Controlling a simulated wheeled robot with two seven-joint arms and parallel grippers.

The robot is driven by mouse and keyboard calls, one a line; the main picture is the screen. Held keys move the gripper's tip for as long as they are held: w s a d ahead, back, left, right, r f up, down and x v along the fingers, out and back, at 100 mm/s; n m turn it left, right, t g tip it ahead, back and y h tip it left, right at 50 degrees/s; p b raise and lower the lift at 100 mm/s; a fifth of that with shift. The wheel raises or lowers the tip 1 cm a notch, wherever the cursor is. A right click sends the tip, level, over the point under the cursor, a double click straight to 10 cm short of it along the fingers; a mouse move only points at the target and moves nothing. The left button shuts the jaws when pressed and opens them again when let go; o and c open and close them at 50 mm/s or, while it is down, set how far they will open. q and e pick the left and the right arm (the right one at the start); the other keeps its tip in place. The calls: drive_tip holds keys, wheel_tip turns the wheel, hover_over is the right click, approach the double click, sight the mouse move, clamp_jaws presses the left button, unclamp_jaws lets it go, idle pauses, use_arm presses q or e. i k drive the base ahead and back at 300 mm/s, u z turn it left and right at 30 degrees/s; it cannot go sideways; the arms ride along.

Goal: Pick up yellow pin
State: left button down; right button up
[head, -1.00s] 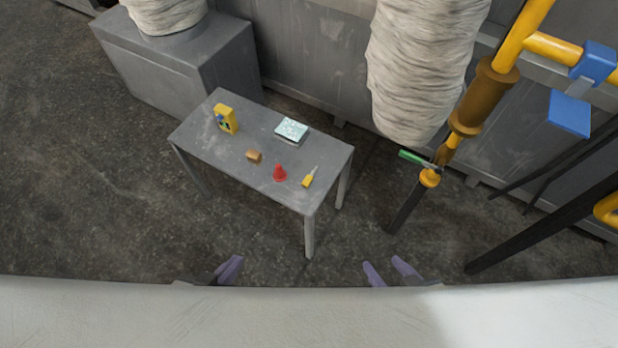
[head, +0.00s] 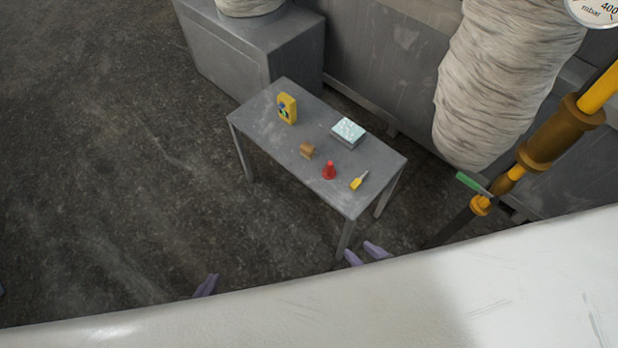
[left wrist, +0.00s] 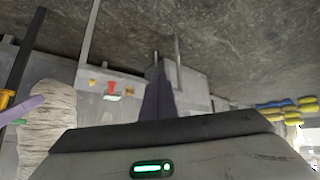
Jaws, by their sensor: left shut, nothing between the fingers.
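A small yellow piece with a thin pale tip (head: 357,183), the one that best fits the yellow pin, lies near the right end of the grey table (head: 262,125). A red cone-like piece (head: 329,171) stands just left of it. My left gripper (head: 207,285) is shut and empty, low in the head view and well short of the table; its fingers also show in the left wrist view (left wrist: 157,98). My right gripper (head: 364,253) has its two fingers apart, in front of the table's near right leg in the picture. Neither gripper touches anything on the table.
Behind are a grey cabinet (head: 255,55) and a wrapped pale column (head: 490,90). A yellow pipe (head: 548,145) with a green handle stands right. Floor at left is clear.

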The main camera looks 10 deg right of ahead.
sight(357, 182)
drive_tip(key=u, duration=0.7)
drive_tip(key=i, duration=1.1)
drive_tip(key=z, duration=2)
